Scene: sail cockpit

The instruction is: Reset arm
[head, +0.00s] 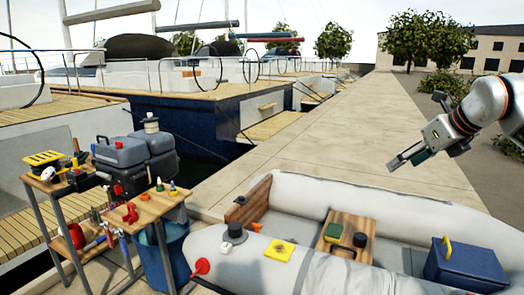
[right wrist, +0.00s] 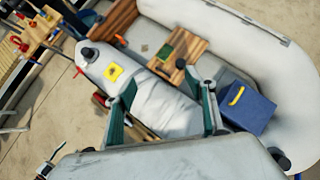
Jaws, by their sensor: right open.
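My right gripper (head: 405,159) is at the upper right of the head view, raised above the far tube of a grey inflatable dinghy (head: 385,205). In the right wrist view its two green-padded fingers (right wrist: 168,115) stand well apart. Nothing is between them, and the dinghy lies below. My right arm (head: 480,108) comes in from the right edge. My left gripper is not in view.
In the dinghy are a wooden seat (head: 343,228) with a green-and-yellow item and a blue box (head: 465,267) with a yellow handle. A yellow square (head: 279,250) lies on the near tube. Cluttered tool stands (head: 148,208) are at left. The concrete dock (head: 330,125) is clear.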

